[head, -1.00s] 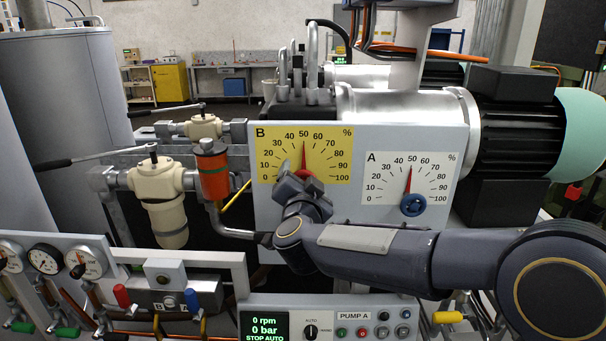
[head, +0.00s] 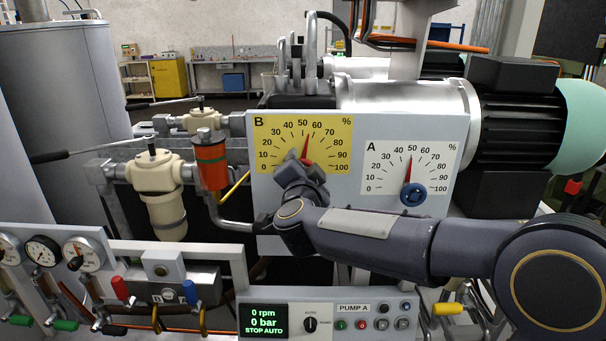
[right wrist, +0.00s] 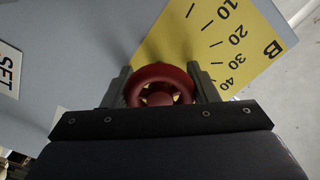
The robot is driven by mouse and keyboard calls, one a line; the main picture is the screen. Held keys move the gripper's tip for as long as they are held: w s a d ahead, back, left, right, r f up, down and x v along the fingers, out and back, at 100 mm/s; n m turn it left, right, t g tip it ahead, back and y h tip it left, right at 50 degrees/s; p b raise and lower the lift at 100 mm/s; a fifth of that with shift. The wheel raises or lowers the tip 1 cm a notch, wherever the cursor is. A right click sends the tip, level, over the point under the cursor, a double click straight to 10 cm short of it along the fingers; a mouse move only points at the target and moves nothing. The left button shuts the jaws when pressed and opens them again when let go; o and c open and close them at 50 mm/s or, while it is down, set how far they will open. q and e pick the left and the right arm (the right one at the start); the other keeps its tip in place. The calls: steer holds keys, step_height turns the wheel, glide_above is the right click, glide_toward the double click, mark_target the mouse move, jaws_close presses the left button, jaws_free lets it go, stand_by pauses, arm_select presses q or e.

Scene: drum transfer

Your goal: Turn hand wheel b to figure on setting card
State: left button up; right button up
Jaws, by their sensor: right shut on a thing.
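Hand wheel B is a small red wheel, seen in the right wrist view (right wrist: 160,74) in front of its yellow scale (right wrist: 212,45). In the head view the yellow B scale (head: 274,148) shows a red pointer (head: 307,145) between 50 and 60. The wheel itself is mostly hidden there by my right gripper (head: 302,165). My right gripper's fingers (right wrist: 161,84) are on both sides of the red wheel, shut on it. A white card marked SET (right wrist: 8,70) is cut off at the left of the right wrist view; no figure can be read. My left gripper is out of view.
White scale A (head: 385,178) with a blue hand wheel (head: 413,194) sits right of B, its pointer near 50. The pump A panel (head: 328,318) is below my right arm.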

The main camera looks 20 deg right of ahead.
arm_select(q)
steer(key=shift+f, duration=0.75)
arm_select(e)
steer(key=shift+m, duration=0.9)
steer(key=o, duration=1)
arm_select(q)
steer(key=shift+b, duration=0.3)
arm_select(e)
steer(key=shift+s, duration=0.15)
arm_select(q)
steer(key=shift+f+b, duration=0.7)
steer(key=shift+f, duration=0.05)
arm_select(e)
steer(key=v, duration=0.7)
steer(key=shift+s+a, duration=0.15)
steer(key=shift+s, duration=0.15)
